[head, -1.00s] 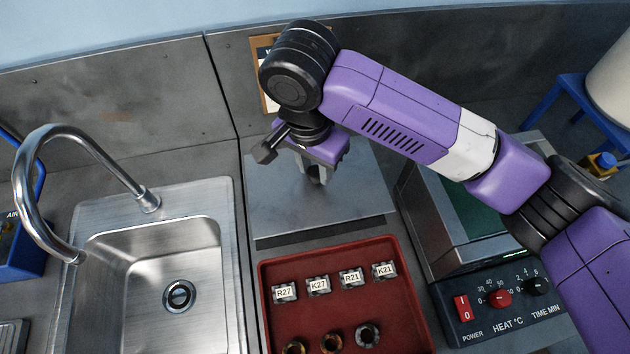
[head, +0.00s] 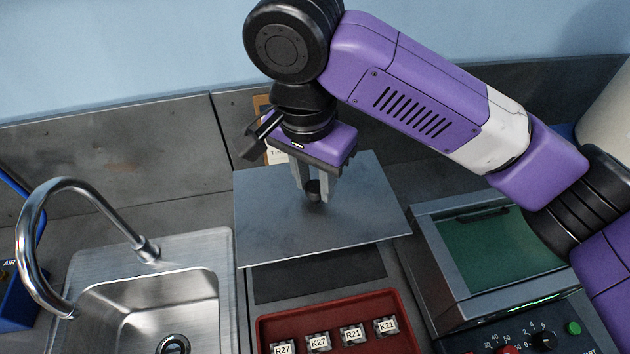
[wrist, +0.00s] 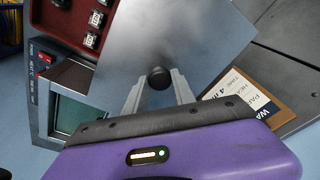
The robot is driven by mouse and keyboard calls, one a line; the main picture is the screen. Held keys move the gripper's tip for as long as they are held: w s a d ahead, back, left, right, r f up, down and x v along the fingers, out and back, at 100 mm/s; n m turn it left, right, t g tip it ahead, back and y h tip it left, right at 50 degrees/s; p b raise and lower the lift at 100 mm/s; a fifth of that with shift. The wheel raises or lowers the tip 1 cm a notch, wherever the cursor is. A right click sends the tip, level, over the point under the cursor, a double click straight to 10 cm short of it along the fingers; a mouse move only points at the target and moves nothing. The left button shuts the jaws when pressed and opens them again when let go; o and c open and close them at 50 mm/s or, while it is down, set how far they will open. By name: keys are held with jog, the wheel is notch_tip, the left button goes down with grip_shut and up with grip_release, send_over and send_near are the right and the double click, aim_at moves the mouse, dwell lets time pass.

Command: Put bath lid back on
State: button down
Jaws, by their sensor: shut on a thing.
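The bath lid (head: 350,215) is a flat grey metal plate with a round black knob at its middle. My gripper (head: 313,192) is shut on the knob and holds the lid raised above the bench, with a dark patch below it. In the wrist view the black knob (wrist: 159,78) sits between my fingertips and the lid (wrist: 200,45) spreads out beyond them. The heated bath (head: 500,245) is at the right, a grey-framed box with its green interior uncovered and a control panel in front.
A red tray (head: 380,302) with labelled pieces lies in front of the lid. A sink (head: 150,285) with a tall curved tap (head: 75,185) is at the left. A framed notice (wrist: 255,80) is at the back wall, partly hidden in the head view.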

aim_at(317, 185)
jog(key=shift+r+p, duration=1.55)
jog(key=shift+p, duration=0.2)
jog(key=w+d, duration=0.1)
jog(key=d, duration=0.2)
jog(key=w+d+m+b, duration=0.1)
jog(key=d, duration=0.2)
jog(key=w+d+m, duration=0.1)
jog(key=d, duration=0.2)
jog(key=shift+w+d+f+b, duration=0.15)
jog(key=shift+w+d+b, duration=0.2)
jog(key=shift+w, duration=0.05)
jog(key=s+d+m+b, duration=0.1)
jog(key=d+b, duration=0.1)
jog(key=d, duration=1.1)
jog(key=s+d+b, duration=0.2)
jog(key=d, duration=1)
notch_tip(317, 185, down, 7)
jog(key=s+n+b, duration=0.2)
jog(key=n+b, duration=0.1)
jog(key=b, duration=0.2)
jog(key=shift+s, duration=0.4)
